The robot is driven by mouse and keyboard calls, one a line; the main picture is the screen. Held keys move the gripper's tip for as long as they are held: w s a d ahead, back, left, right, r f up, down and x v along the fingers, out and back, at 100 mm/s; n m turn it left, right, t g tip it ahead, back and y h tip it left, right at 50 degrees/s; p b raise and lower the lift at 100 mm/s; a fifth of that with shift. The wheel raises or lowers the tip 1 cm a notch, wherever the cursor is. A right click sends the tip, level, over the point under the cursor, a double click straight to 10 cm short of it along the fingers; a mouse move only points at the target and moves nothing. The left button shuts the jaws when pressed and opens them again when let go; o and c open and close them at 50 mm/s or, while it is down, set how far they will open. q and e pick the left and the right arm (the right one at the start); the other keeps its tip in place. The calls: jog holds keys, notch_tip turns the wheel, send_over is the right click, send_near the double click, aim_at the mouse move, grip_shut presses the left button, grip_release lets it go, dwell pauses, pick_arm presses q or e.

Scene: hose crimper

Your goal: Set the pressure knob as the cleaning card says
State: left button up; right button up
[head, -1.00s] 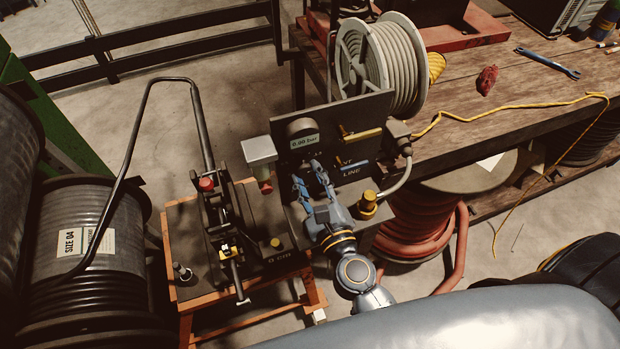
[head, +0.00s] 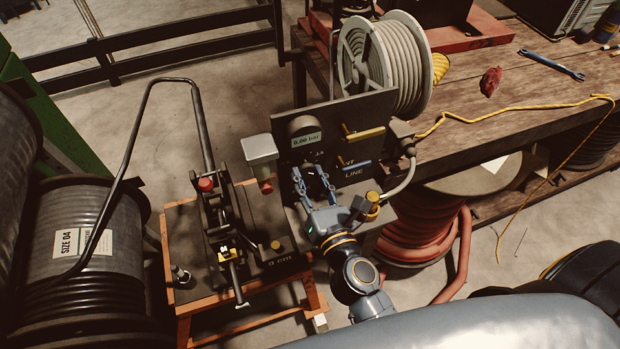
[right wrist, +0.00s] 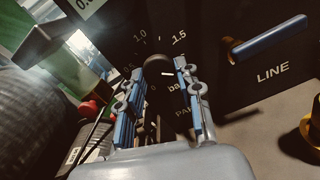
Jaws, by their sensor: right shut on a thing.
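The pressure knob (right wrist: 160,76) is a dark round knob on the black panel, with a pale pointer line and scale marks including 1.0 and 1.5 around it. My right gripper (right wrist: 158,84) is shut on it, with a blue-padded finger on either side. In the head view, my right gripper (head: 314,181) reaches up to the panel (head: 362,122) and mostly hides the knob. The gauge display (head: 306,140) above it reads 0.00 bar. I cannot make out a cleaning card. My left gripper is not in view.
A blue-handled lever (right wrist: 270,40) marked LINE sits right of the knob, and a yellow lever (head: 363,134) is above it. The orange-framed crimper stand (head: 185,292) is to the left.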

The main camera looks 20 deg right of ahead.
jog(key=shift+m, duration=0.6)
jog(key=o, duration=1.1)
jog(key=shift+o, duration=0.2)
